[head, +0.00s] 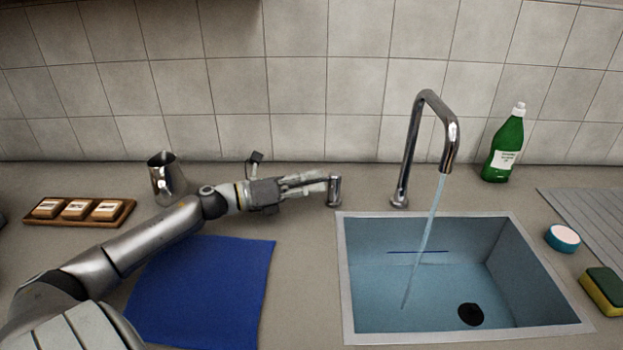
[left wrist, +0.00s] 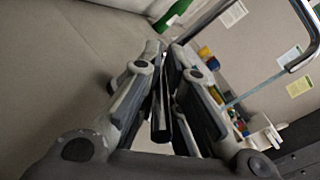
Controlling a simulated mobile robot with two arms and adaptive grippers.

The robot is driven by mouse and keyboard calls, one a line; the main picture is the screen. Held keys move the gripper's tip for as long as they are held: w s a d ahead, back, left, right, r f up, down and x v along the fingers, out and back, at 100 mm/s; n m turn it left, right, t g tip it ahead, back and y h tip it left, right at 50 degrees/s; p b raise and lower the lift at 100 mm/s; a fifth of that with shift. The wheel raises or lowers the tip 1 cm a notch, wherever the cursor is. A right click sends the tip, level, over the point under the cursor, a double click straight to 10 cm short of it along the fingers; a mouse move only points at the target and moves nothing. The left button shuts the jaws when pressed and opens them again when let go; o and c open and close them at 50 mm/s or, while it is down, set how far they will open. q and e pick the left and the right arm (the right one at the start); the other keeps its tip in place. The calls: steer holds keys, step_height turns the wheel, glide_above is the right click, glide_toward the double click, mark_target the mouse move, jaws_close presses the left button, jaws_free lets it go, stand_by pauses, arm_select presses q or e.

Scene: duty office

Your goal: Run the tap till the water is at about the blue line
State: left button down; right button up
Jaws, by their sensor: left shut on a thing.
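The chrome tap (head: 412,140) stands behind the sink, and a stream of water (head: 431,225) runs from its spout. The stream comes down in the left part of the sink (head: 347,290). A short blue line (head: 418,252) shows on the sink's back wall. The inside looks pale blue; the water's edge seems a little below the line but is hard to make out. My left gripper (head: 322,186) is shut on the small metal tap lever (head: 335,190), left of the spout. The left wrist view shows its jaws (left wrist: 163,95) close together. My right gripper is not in view.
A black plug or drain (head: 471,314) is on the sink floor. A green bottle (head: 503,146), a blue-rimmed round item (head: 563,238) and a sponge (head: 603,290) stand right. A metal cup (head: 165,178), a wooden tray (head: 52,219) and a blue cloth (head: 205,290) are left.

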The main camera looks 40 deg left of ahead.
arm_select(q)
steer(key=shift+w+a+r, duration=0.1)
steer(key=shift+a+r, duration=0.1)
steer(key=shift+r, duration=0.1)
steer(key=c, duration=1.5)
jaws_free()
steer(key=shift+r, duration=0.1)
steer(key=shift+w+f, duration=0.1)
steer(key=shift+f, duration=0.25)
steer(key=shift+s+a, duration=0.1)
steer(key=shift+s, duration=0.3)
steer(key=v, duration=1.1)
steer(key=shift+a, duration=0.2)
